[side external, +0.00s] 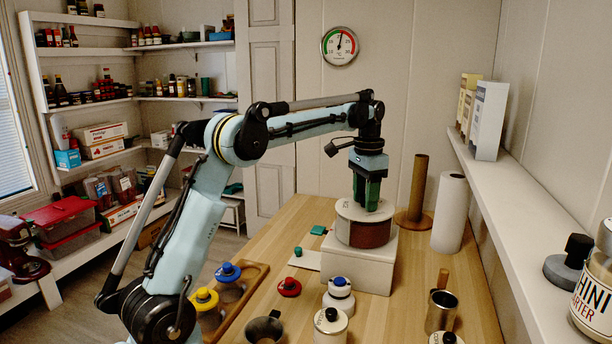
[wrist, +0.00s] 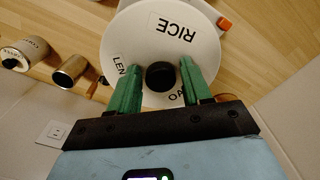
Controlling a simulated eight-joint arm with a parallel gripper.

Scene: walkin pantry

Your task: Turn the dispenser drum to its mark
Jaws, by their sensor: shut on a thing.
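The dispenser drum (side external: 364,232) has a white top and a reddish-brown side, and it sits on a white box (side external: 356,266) on the wooden table. In the wrist view its round white lid (wrist: 135,50) shows RICE upside down toward the top, with LEN and OA labels partly hidden by my fingers. My gripper (side external: 367,207) points straight down over the drum. Its green fingers (wrist: 160,70) are shut on the black centre knob (wrist: 160,76). An orange-red block (wrist: 224,23) is just outside the lid's upper-right edge; I cannot tell if it is the mark.
A paper towel roll (side external: 450,212) and a brown upright post (side external: 417,190) stand right of the drum. Several lidded jars, a metal cup (side external: 440,311) and a wooden tray (side external: 250,290) are in front. A white shelf (side external: 510,210) runs along the right wall.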

